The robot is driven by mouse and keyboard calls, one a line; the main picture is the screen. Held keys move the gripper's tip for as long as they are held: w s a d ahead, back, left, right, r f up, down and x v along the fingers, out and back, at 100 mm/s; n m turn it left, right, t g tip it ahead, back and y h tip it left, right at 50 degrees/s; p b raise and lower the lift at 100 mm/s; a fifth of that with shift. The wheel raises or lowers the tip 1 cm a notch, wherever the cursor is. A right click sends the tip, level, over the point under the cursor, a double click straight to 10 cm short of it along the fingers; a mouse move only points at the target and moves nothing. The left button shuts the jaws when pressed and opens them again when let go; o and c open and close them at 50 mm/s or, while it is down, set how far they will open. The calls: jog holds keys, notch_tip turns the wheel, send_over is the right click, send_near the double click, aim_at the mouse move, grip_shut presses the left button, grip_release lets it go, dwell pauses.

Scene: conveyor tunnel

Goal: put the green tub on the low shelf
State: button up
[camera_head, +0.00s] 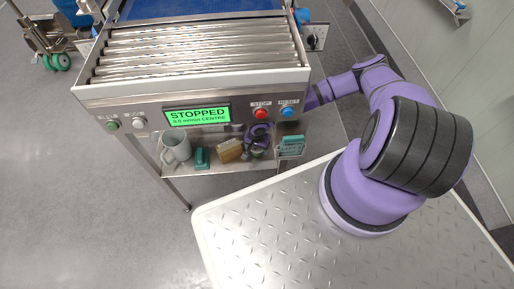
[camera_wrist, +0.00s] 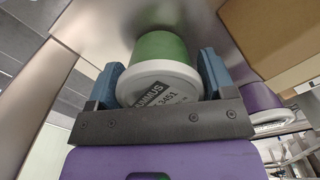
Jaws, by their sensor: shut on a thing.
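The green tub (camera_wrist: 162,47) has a white lid with dark lettering, and in the wrist view it sits between the two blue fingers of my gripper (camera_wrist: 161,76). My gripper is shut on it around the lid end. In the head view my purple gripper (camera_head: 259,134) reaches in under the conveyor, over the low shelf (camera_head: 225,168). There the tub is mostly hidden by my gripper. A grey metal surface (camera_wrist: 95,22) lies beyond the tub in the wrist view; I cannot tell whether the tub touches it.
On the low shelf stand a grey mug (camera_head: 176,149), a small teal item (camera_head: 202,158) and a brown box (camera_head: 230,150) close left of my gripper. A teal case (camera_head: 291,146) is at right. The conveyor panel (camera_head: 197,115), reading STOPPED, hangs above.

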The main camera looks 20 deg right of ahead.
jog(key=shift+f, duration=0.25)
jog(key=o, duration=1.3)
jog(key=shift+f, duration=0.1)
jog(key=shift+c, duration=0.2)
jog(key=shift+r, duration=3.9)
